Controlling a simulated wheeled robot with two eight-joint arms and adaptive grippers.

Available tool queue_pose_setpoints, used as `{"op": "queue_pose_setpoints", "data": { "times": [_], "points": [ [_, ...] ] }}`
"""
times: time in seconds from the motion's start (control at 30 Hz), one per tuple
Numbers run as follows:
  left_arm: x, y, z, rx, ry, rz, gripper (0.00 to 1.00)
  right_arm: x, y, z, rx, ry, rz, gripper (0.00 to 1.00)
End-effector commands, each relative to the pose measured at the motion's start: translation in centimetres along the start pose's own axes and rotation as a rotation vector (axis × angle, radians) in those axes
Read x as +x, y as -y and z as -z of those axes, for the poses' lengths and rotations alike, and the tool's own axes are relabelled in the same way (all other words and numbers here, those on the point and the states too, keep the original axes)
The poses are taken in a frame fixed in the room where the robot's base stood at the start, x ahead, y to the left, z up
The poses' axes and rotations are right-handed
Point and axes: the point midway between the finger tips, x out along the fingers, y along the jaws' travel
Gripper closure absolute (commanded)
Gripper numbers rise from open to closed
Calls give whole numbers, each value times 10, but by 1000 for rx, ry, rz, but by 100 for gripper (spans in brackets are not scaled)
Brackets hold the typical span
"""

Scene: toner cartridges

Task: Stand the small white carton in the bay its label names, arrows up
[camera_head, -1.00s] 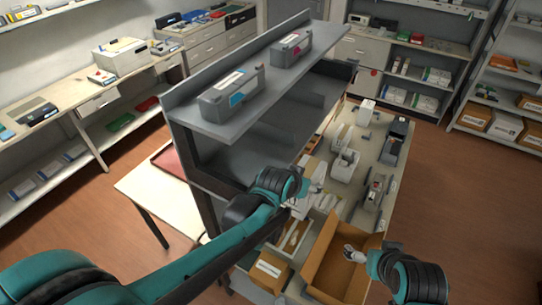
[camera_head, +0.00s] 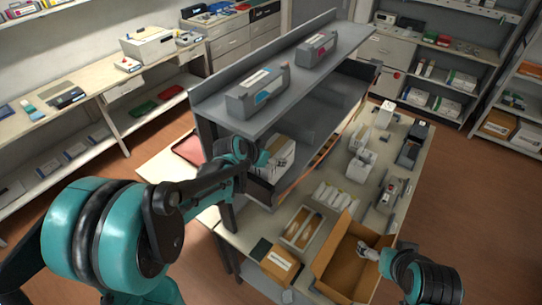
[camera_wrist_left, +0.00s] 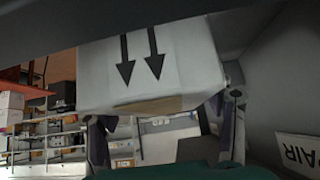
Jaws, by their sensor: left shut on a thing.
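My left gripper (camera_head: 262,160) is shut on the small white carton (camera_head: 281,150), at the front of the grey shelf unit's lower level (camera_head: 313,125). In the left wrist view the carton (camera_wrist_left: 185,70) lies between the fingers, with two black arrows pointing toward the bottom of that picture. A white label (camera_wrist_left: 300,152) ending in "AIR" shows on a grey surface to the right; its start is cut off. I cannot tell whether the carton touches the shelf. My right gripper (camera_head: 370,252) is over the open brown box (camera_head: 338,262); its jaws are too small to read.
A red tray (camera_head: 188,148) lies behind the shelf.

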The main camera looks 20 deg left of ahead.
Motion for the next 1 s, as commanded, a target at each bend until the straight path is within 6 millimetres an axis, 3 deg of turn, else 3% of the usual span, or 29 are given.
{"op": "queue_pose_setpoints", "data": {
  "times": [0.47, 0.5, 0.57, 1.0],
  "points": [
    [5, 1, -4, 0, -1, 0, 82, -1, 0, 1, 0, 0, 0, 11],
    [4, 1, -4, 0, 0, 0, 24, -2, 0, 1, 0, 0, 0, 11],
    [4, 1, -4, 0, 0, 0, 11, -2, 0, 2, 0, 0, 0, 11],
    [-2, 1, -1, 0, 0, 1, 11, -5, 0, 4, 0, 0, 0, 11]
  ]
}}
